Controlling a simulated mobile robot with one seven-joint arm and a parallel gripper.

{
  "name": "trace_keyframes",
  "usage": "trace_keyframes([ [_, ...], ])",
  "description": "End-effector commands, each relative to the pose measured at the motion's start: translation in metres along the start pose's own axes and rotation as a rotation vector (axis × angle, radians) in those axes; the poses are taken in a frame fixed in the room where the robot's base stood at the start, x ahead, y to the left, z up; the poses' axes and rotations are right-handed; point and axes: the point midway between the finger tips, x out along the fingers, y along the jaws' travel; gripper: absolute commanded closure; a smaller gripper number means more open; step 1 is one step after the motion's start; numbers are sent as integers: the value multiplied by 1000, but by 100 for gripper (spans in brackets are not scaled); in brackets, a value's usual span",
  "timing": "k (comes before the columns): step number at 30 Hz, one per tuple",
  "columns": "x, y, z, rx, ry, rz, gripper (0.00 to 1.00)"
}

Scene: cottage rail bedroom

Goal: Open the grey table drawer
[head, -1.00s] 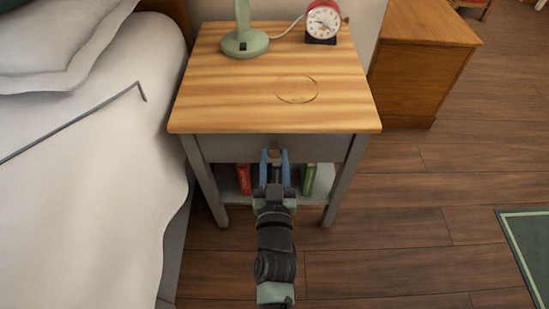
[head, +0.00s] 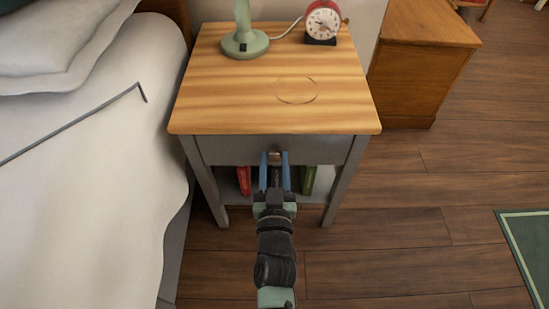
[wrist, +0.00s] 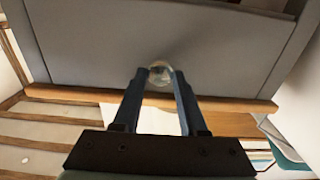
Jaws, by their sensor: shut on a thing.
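The grey bedside table has a wooden top (head: 225,95) and a grey drawer front (head: 225,150) just under it. The drawer front fills the upper part of the wrist view (wrist: 90,45). A small round knob (wrist: 160,70) sits on the drawer front, between the tips of my gripper (head: 274,157). The two blue fingers are shut on the knob from either side. The drawer appears to stand slightly out; its inside is hidden under the tabletop.
A green lamp (head: 245,43) and a red alarm clock (head: 323,20) stand on the tabletop. A red book (head: 244,180) and a green book (head: 309,180) are on the shelf below. The bed (head: 90,190) is close on the left. Open floor lies to the right.

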Motion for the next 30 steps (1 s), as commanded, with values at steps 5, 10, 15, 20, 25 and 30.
trace_keyframes([
  [5,-27,0,-2,-2,-7,-1,100],
  [10,-68,0,-3,-1,-8,-1,100],
  [15,-115,0,-2,-1,-9,-1,100],
  [20,-156,0,-2,-1,-8,0,100],
  [25,-192,0,-1,-1,-7,-1,100],
  [30,-216,0,-1,0,-4,-1,100],
])
